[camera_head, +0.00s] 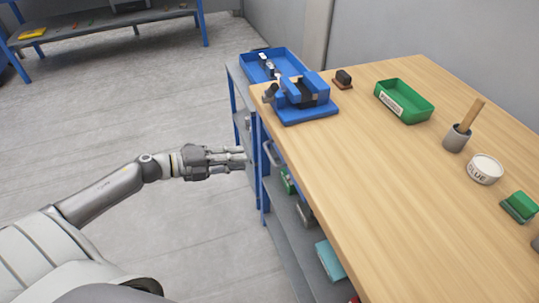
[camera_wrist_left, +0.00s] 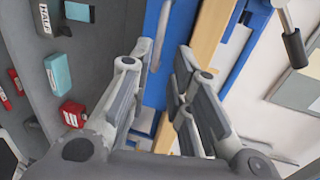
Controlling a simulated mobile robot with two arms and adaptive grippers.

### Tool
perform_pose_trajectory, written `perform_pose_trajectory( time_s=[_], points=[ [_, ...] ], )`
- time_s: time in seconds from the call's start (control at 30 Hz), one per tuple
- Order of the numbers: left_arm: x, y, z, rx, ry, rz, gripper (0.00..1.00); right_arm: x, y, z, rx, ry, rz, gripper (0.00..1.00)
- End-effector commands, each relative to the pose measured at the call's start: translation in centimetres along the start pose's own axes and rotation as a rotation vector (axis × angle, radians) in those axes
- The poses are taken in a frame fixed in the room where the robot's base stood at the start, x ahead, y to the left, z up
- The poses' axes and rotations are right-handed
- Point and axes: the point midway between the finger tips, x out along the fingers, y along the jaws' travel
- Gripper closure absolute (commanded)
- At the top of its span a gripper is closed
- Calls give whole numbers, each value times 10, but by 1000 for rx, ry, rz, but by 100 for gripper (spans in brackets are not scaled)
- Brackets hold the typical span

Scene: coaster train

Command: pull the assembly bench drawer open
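The assembly bench (camera_head: 370,200) has a light wooden top and a blue frame. In the left wrist view its blue front (camera_wrist_left: 153,85), which looks like the drawer front, lies beside the wooden edge (camera_wrist_left: 207,35). A grey bar handle (camera_wrist_left: 161,36) stands on that front; it also shows below the bench top in the head view (camera_head: 271,153). My left gripper (camera_head: 244,160) is at the bench's left side, just short of the handle. In the wrist view its fingers (camera_wrist_left: 157,62) are apart, with the handle ahead between them and nothing held. My right gripper is out of view.
A blue vise (camera_head: 305,105), a green bin (camera_head: 404,102), a glue tub (camera_head: 485,168) and a grey cup (camera_head: 457,138) stand on the bench. A lower shelf (camera_head: 290,235) holds several small boxes. The floor left of the bench is clear.

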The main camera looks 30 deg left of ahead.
Motion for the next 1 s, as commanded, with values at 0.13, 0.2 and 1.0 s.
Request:
perform_pose_trajectory(
  time_s=[0.13, 0.2, 1.0],
  points=[
    [16, -2, 1, -1, -3, -5, 81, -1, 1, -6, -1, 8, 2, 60],
    [25, -2, 1, 0, -3, -5, 81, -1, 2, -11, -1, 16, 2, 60],
    [103, 0, 2, -4, -5, -1, 81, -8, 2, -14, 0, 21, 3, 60]
  ],
)
